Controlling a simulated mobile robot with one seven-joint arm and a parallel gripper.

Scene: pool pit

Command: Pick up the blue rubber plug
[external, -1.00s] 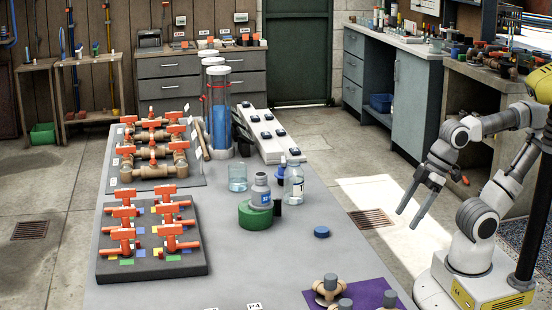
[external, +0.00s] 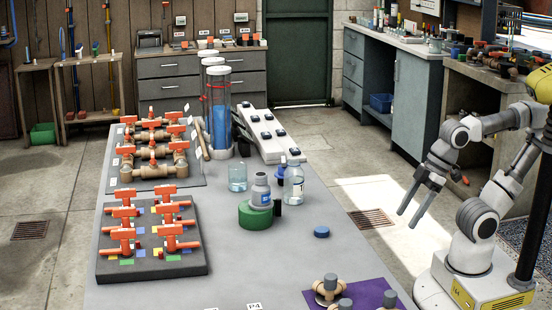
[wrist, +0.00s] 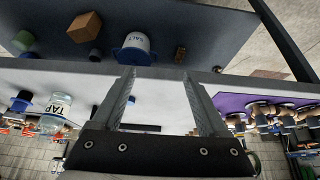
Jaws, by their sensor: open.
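The blue rubber plug (external: 321,232) is a small flat blue disc. It lies on the grey table (external: 290,270), right of the green disc and behind the purple mat. My gripper (external: 408,219) is open and empty, off the table's right side, well apart from the plug. In the wrist view my two fingers (wrist: 160,85) are spread with nothing between their tips. A dark strip shows low between the fingers, and I cannot tell whether it is the plug.
A clear bottle (external: 293,186) and a beaker (external: 238,178) stand nearby. Pipe fittings (external: 328,289) stand on a purple mat (external: 368,291). The table around the plug is clear. A salt tub (wrist: 136,48) shows in the wrist view.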

